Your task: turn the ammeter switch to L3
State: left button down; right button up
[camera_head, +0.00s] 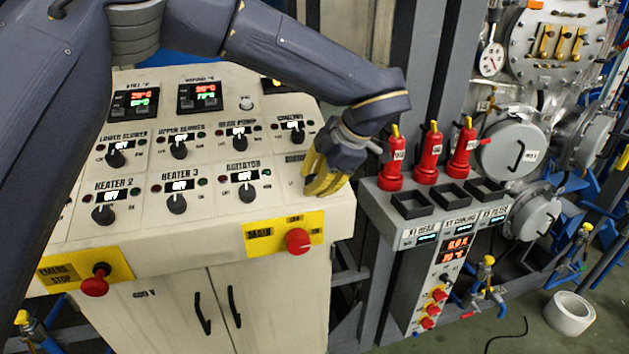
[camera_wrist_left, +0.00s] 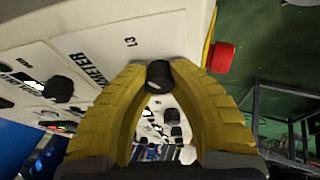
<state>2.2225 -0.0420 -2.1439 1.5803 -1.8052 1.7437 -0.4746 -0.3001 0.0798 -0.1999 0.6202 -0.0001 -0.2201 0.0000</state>
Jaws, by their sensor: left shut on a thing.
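The ammeter switch is a black knob (camera_wrist_left: 159,74) on the cream control panel. In the left wrist view it sits between the yellow fingertips of my left gripper (camera_wrist_left: 160,72), which is shut on it. The panel lettering beside it reads AMMETER, partly covered by a finger, and the mark L3 (camera_wrist_left: 130,42) is printed farther up. In the head view my left gripper (camera_head: 325,185) is at the right end of the panel and hides the switch. The direction in which the knob points cannot be told. My right gripper is not in view.
Other black knobs with displays, such as the agitator knob (camera_head: 247,193), stand left of the gripper. A red main switch (camera_head: 298,241) is on the front edge below it. Red handled devices (camera_head: 430,155) stand on a grey stand (camera_head: 400,215) close to the right.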

pick_arm(q)
jog(key=shift+a+f, duration=0.1)
jog(key=shift+a, duration=0.05)
jog(key=c, duration=1.3)
grip_release()
jog(key=shift+a, duration=0.1)
jog(key=shift+o, duration=1.3)
jog(key=v, duration=1.2)
jog(key=shift+d, duration=0.2)
